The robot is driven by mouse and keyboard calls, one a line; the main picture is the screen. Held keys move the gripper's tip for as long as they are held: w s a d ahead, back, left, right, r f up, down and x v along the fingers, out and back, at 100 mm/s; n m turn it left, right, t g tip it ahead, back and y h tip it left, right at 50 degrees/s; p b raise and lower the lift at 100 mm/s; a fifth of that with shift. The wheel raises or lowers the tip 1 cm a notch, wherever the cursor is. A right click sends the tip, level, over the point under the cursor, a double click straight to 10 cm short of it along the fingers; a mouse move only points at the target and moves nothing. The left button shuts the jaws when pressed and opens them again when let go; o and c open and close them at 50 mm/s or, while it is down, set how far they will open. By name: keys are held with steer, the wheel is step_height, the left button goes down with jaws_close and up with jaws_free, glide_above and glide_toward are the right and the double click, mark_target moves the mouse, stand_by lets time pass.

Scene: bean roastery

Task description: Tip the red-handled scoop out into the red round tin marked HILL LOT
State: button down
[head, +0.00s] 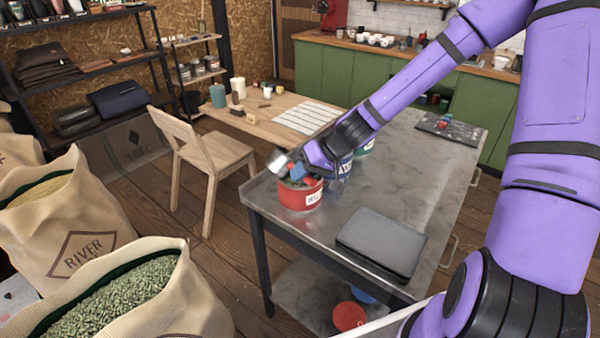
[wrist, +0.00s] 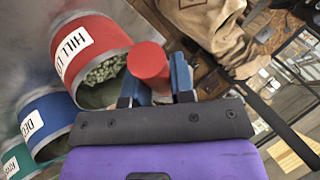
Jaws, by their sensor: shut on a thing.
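The red round tin (head: 300,198) stands at the near left corner of the metal table in the head view. Its HILL label shows in the wrist view, where the tin (wrist: 92,38) has an open mouth with green beans inside. My gripper (head: 298,171) is just above the tin, shut on the red handle (wrist: 148,62) of the scoop between its blue fingers (wrist: 155,85). The scoop's metal bowl (head: 277,161) shows at the tin's left upper side in the head view. The bowl's contents and exact tilt cannot be made out.
A blue tin (wrist: 45,117) and a green tin (wrist: 17,162) stand in a row beside the red one. A dark flat case (head: 382,243) lies on the metal table (head: 410,175). Open bean sacks (head: 70,240) stand at left, with a wooden chair (head: 200,155) behind.

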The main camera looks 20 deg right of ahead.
steer(key=shift+w+d+r+y, duration=0.1)
steer(key=shift+d+r+y, duration=0.1)
steer(key=shift+y, duration=0.5)
steer(key=shift+d+f+m+y+b, duration=0.2)
steer(key=shift+f+m+y+b, duration=0.3)
steer(key=shift+y, duration=0.3)
stand_by(0.6)
steer(key=shift+w+d+r+y+b, duration=0.15)
steer(key=shift+d+y+b, duration=0.1)
steer(key=shift+y+b, duration=0.5)
stand_by(0.3)
steer(key=shift+w+d+f+m+y+b, duration=0.15)
steer(key=shift+d+f+m+y+b, duration=0.3)
steer(key=shift+d+f+y, duration=0.4)
stand_by(0.3)
steer(key=shift+w+d+r+m+y+b, duration=0.15)
steer(key=shift+d+m+y+b, duration=0.25)
steer(key=shift+y+b, duration=0.65)
steer(key=shift+w+d+r+m+y+b, duration=0.1)
steer(key=shift+d+r+m+y+b, duration=0.2)
steer(key=shift+y+b, duration=0.7)
stand_by(1.6)
